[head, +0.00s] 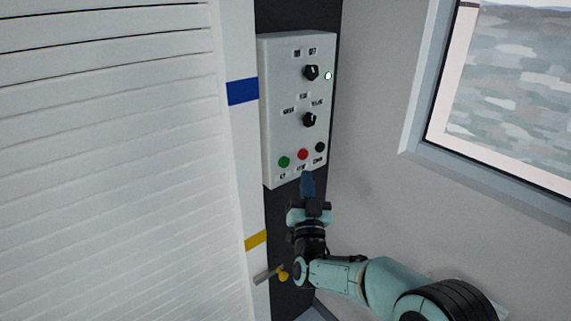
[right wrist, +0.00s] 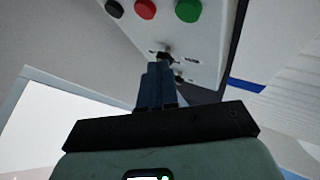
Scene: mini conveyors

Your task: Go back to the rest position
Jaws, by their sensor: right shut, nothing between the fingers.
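My right gripper (head: 307,184) is shut and empty. Its blue fingers point up at the lower edge of a white control box (head: 285,80), just below the red button (head: 303,154). I cannot tell whether the fingertips touch the box. In the right wrist view the closed fingers (right wrist: 160,75) lie over the lower part of the box (right wrist: 205,55), with the red button (right wrist: 145,9), green button (right wrist: 188,10) and black button (right wrist: 114,9) at the top. My left gripper is not in view.
Two black knobs (head: 310,72) and a lit green lamp (head: 329,76) are on the box. A white slatted shutter (head: 110,160) stands at left, with a yellow-knobbed lever (head: 283,275) near its frame. A window (head: 510,90) is at right. Bare wall (head: 380,190) lies between box and window.

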